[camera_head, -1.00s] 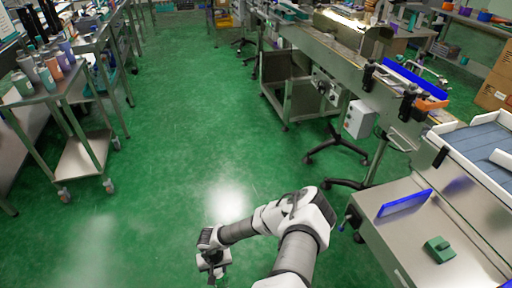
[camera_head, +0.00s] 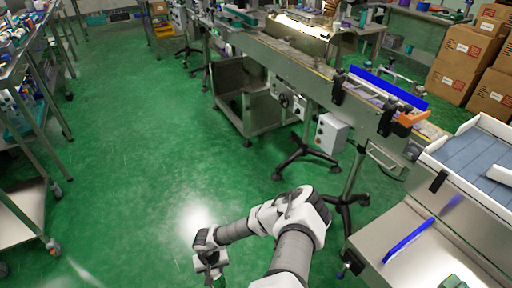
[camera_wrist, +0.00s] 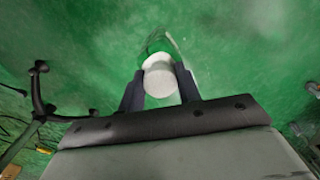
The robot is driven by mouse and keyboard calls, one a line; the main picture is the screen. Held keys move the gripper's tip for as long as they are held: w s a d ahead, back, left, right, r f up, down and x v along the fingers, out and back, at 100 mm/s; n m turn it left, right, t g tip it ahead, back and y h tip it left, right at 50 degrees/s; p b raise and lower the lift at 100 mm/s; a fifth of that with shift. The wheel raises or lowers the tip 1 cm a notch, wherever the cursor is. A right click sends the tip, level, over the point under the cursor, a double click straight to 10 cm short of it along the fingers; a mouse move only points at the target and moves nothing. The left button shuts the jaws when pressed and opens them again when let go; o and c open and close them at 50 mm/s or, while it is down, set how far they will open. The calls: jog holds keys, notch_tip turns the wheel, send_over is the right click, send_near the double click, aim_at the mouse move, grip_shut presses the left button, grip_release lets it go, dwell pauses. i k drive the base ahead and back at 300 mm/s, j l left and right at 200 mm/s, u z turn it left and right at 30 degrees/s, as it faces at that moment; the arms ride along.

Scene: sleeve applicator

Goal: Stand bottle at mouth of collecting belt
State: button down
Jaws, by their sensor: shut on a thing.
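My gripper (camera_head: 212,264) is low over the green floor at the bottom of the head view. It is shut on a bottle. In the wrist view the bottle's round white top (camera_wrist: 160,75) sits between the two dark fingers, with a clear greenish outline beyond it. In the head view only a small green bit of the bottle (camera_head: 219,281) shows below the gripper. A blue-grey slatted belt (camera_head: 478,158) with white side rails is at the right edge, apart from the gripper. I cannot tell for certain whether it is the collecting belt.
A long metal conveyor (camera_head: 300,52) with a blue guide (camera_head: 388,87) runs across the upper right. A grey control box (camera_head: 331,133) and black stand feet (camera_head: 300,160) are below it. A steel table (camera_head: 400,225) is at lower right, a trolley (camera_head: 25,215) at left. Open floor lies between.

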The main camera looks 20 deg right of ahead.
aim_at(468, 155)
jog(key=i+j+z, duration=0.1)
jog(key=i+z, duration=0.35)
jog(key=i+j+z, duration=0.2)
jog(key=z, duration=0.3)
jog(key=i+j+z, duration=0.25)
jog(key=z, duration=0.2)
jog(key=i+j+z, duration=0.2)
jog(key=z, duration=0.15)
jog(key=i+j+z, duration=0.2)
jog(key=j+z, duration=0.2)
jog(key=i+j+z, duration=0.1)
jog(key=j+z, duration=0.25)
jog(key=j, duration=0.15)
